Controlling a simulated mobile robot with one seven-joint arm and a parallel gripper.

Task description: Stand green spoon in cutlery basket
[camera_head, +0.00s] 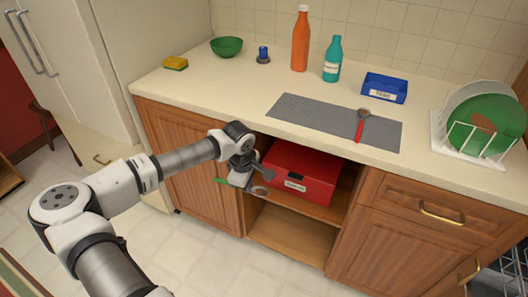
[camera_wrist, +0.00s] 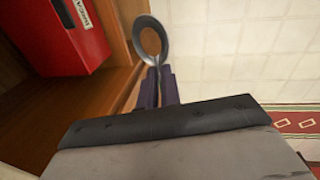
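My gripper (camera_head: 250,180) is in front of the open shelf below the counter. It is shut on the green spoon, whose green handle (camera_head: 222,181) sticks out to the left and whose grey bowl (camera_head: 260,190) shows on the right. In the wrist view the spoon's bowl (camera_wrist: 150,38) stands just beyond the closed fingers (camera_wrist: 160,88); the handle is hidden there. I cannot make out a cutlery basket; part of a dark wire rack (camera_head: 508,262) shows at the lower right edge.
A red box (camera_head: 300,175) sits on the open shelf, close to my gripper. On the counter are a grey mat (camera_head: 310,119) with a red-handled spoon (camera_head: 360,127), a blue box (camera_head: 384,88), bottles, a green bowl (camera_head: 227,47) and a white dish rack (camera_head: 440,135) with plates.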

